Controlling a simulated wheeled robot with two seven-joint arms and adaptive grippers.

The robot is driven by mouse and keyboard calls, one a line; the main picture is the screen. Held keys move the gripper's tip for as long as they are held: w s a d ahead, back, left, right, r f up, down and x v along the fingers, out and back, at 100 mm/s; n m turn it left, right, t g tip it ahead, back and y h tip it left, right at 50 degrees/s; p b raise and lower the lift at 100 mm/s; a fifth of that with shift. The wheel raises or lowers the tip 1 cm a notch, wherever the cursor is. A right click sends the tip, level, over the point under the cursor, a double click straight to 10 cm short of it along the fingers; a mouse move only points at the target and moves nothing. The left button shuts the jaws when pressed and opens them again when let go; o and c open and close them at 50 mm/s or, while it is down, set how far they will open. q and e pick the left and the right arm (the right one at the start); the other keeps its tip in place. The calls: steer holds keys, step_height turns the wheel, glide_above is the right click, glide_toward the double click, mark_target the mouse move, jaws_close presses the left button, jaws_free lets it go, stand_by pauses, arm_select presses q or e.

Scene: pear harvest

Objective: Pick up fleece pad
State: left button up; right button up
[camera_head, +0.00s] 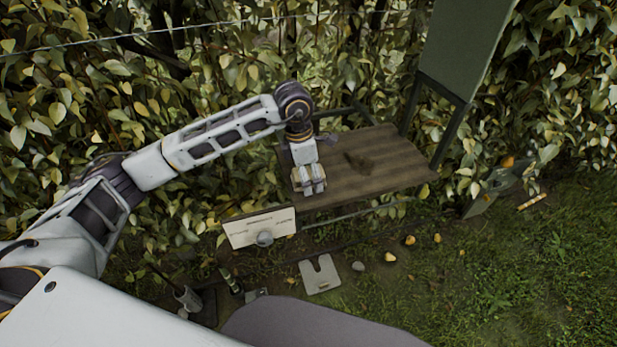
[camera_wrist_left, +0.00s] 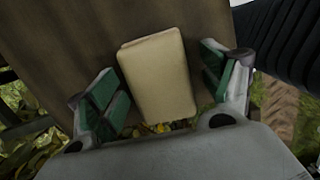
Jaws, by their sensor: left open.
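The fleece pad (camera_wrist_left: 158,72) is a cream, rounded rectangular block. In the left wrist view it lies on the brown wooden surface between my left gripper's green-padded fingers. My left gripper (camera_wrist_left: 160,88) is open, with a finger on each side of the pad and visible gaps. In the head view my left gripper (camera_head: 312,190) points down at the front left part of the brown shelf (camera_head: 400,178). There the gripper mostly hides the pad, and I cannot make it out clearly. My right gripper is not in view.
A notched plate (camera_head: 320,272) and several yellow fruits (camera_head: 390,257) lie on the ground. Leafy hedge surrounds the back.

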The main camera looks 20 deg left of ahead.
arm_select(q)
steer(key=c, duration=1.1)
steer(key=shift+r, duration=0.1)
steer(key=shift+r+p, duration=0.2)
steer(key=shift+p, duration=0.3)
steer(key=shift+r+b, duration=1)
steer(key=shift+r, duration=3.95)
